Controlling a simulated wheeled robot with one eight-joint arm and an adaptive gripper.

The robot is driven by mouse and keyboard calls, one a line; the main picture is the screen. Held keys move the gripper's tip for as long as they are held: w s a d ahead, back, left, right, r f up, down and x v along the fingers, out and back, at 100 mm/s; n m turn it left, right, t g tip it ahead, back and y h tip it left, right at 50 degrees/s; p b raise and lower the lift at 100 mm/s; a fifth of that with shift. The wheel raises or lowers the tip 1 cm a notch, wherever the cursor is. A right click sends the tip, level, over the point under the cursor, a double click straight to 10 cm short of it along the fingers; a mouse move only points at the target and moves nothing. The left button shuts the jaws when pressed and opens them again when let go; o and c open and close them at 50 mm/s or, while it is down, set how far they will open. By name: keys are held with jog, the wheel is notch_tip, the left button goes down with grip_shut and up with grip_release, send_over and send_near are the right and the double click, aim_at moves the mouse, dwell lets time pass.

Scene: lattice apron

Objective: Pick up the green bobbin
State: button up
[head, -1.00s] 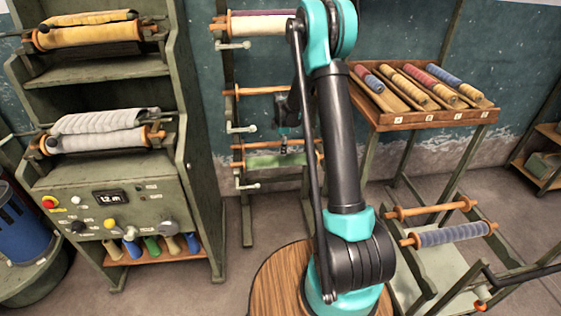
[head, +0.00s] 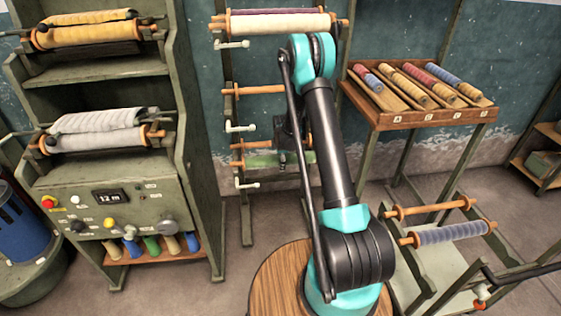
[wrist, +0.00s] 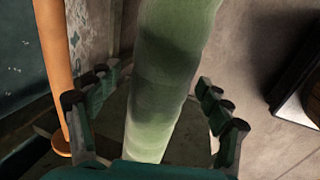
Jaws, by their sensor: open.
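A green bobbin (head: 262,161), a long pale green roll on an orange rod, lies across the lowest level of the rack by the back wall. In the wrist view the green bobbin (wrist: 165,80) runs between the fingers of my gripper (wrist: 152,92). The fingers are open, one on each side of it, with gaps to both. In the head view my gripper (head: 291,160) is at the right part of the bobbin, which my arm and gripper partly hide.
The rack also holds a cream roll (head: 275,24) on top and a bare orange rod (head: 258,90). A green machine cabinet (head: 200,190) stands left. A wooden tray (head: 425,118) of striped rolls and a cart with a blue-grey roll (head: 450,232) stand right.

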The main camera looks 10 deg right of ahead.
jog(key=shift+f, duration=0.15)
jog(key=c, duration=1.7)
